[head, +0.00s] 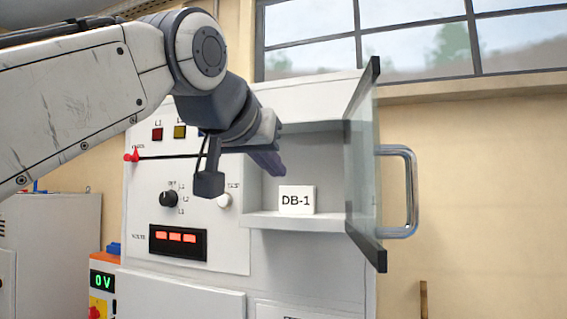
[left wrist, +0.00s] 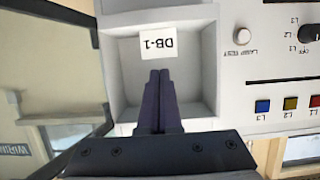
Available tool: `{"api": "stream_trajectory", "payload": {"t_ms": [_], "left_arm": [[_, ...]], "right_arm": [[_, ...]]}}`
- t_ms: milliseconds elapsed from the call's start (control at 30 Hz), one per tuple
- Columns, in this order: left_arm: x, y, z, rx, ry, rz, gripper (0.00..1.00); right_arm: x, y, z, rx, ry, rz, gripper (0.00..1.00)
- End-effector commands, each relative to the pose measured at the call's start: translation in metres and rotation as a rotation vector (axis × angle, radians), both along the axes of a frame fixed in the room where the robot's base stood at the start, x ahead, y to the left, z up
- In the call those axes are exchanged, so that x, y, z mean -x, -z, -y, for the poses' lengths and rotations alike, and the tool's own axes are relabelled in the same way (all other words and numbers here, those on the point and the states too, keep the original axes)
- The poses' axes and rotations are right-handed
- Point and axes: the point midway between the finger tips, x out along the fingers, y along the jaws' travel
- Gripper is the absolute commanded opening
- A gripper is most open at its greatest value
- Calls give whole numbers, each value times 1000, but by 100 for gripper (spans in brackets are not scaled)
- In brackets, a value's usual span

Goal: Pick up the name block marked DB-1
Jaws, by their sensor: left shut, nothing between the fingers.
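The name block marked DB-1 (head: 297,200) is a small white block with black lettering. It stands upright on the floor of an open compartment (head: 300,221) in the white cabinet. In the left wrist view the block (left wrist: 158,43) appears upside down, just beyond my fingertips. My left gripper (head: 277,172) is at the compartment's opening, above and to the left of the block in the head view. Its dark fingers (left wrist: 159,75) are pressed together with nothing between them and look apart from the block. My right gripper is not in view.
A glass door (head: 362,160) with a metal handle (head: 411,190) stands open at the compartment's right side. Left of the compartment, the panel (head: 185,225) carries a rotary knob (head: 169,198), a white button (head: 224,200) and a lit display (head: 177,240). The compartment walls leave narrow room around my fingers.

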Motion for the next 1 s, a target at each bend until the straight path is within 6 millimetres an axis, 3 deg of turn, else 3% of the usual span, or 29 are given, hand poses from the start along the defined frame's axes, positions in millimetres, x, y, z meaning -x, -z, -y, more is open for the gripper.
{"api": "stream_trajectory", "payload": {"t_ms": [467,667,700,1000], "left_arm": [[-97,-3,31,-2,0,-6,0],[-97,9,32,-1,1,-3,0],[-97,16,32,0,1,-2,0],[-97,19,32,-2,1,-7,0]], "right_arm": [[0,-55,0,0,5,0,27],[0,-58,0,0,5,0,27],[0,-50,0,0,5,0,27],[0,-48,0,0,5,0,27]]}}
